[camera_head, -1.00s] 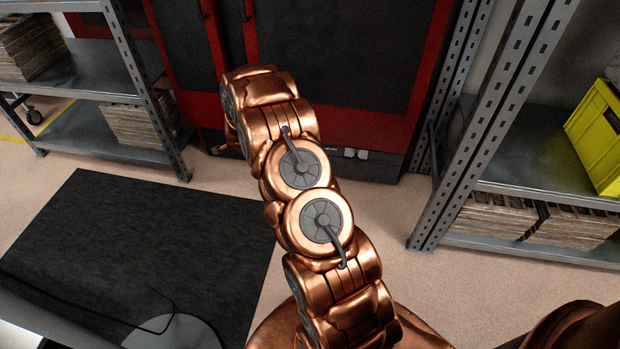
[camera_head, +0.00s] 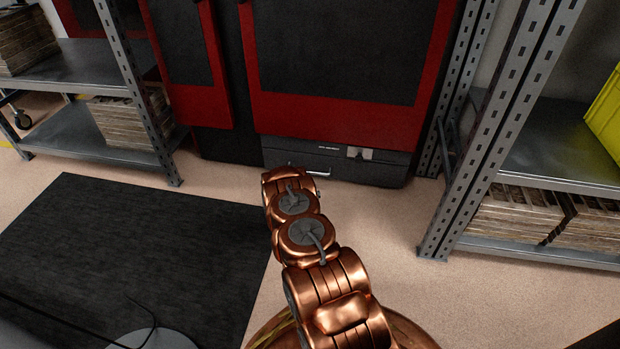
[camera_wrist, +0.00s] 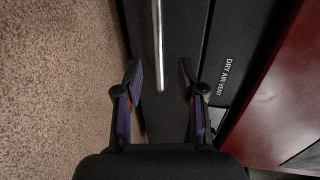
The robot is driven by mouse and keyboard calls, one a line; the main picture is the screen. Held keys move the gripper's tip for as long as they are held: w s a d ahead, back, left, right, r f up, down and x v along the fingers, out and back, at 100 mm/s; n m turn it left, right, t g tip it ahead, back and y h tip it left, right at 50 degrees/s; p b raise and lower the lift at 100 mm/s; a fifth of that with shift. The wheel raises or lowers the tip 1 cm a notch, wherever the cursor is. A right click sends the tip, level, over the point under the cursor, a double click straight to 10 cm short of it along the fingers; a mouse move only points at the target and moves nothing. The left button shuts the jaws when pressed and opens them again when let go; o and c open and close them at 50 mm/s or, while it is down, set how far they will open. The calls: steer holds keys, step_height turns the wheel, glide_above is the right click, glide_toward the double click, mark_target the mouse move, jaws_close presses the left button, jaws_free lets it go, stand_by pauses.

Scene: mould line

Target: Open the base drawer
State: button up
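The base drawer (camera_head: 378,170) is the dark grey front low on the red and black machine. It looks shut. The end of its pale bar handle (camera_head: 319,173) shows just right of my arm in the head view. In the wrist view the bright handle (camera_wrist: 158,40) runs down from the top edge, and its lower end lies between the fingers of my gripper (camera_wrist: 160,75). The fingers are apart, with a gap on both sides of the handle. I cannot tell how deep the handle sits between them. In the head view my arm hides the gripper.
A red and black machine (camera_head: 330,118) stands above the drawer. Grey metal shelves stand left (camera_head: 140,95) and right (camera_head: 475,150). A dark mat (camera_head: 130,240) lies left on the floor. The floor before the drawer is clear. A panel marked DRY AIR VENT (camera_wrist: 232,65) is beside the drawer front.

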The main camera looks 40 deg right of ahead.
mark_target(310, 172)
steer(key=b+x, duration=0.1)
steer(key=x, duration=0.2)
steer(key=b+x, duration=0.2)
steer(key=x, duration=0.1)
steer(key=shift+d+f, duration=0.3)
steer(key=shift+d, duration=0.1)
steer(key=shift+w+d+b, duration=0.35)
steer(key=shift+d, duration=0.1)
steer(key=shift+c, duration=0.3)
jaws_close()
